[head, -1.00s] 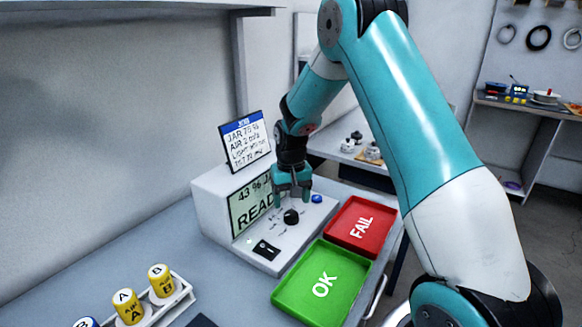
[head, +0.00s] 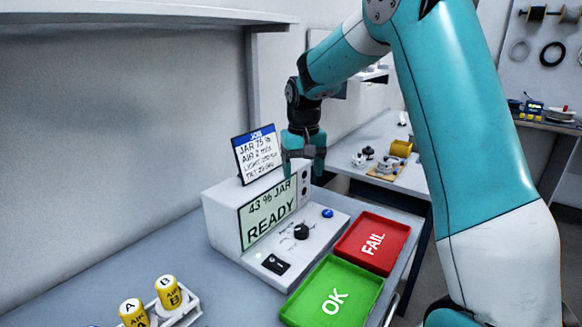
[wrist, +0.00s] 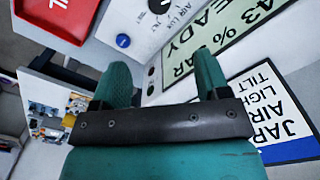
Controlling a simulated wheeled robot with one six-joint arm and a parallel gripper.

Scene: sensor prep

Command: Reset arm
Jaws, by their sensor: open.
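My gripper (head: 304,163) is open and empty, raised beside the upper right of the white test device (head: 222,222). Its two teal fingers also show apart in the wrist view (wrist: 162,82), with the device's panel beyond them. The device's screen (head: 267,213) reads 43 % JAR READY. Its sloped panel carries a black knob (head: 301,231), a blue button (head: 327,213) and a black switch (head: 276,264). A job card (head: 258,155) stands on top of the device.
A green OK tray (head: 335,296) and a red FAIL tray (head: 373,243) lie right of the device. Yellow cylinders A (head: 133,313) and B (head: 169,292) stand in a white rack at the front left. A second bench (head: 408,180) with small parts stands behind.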

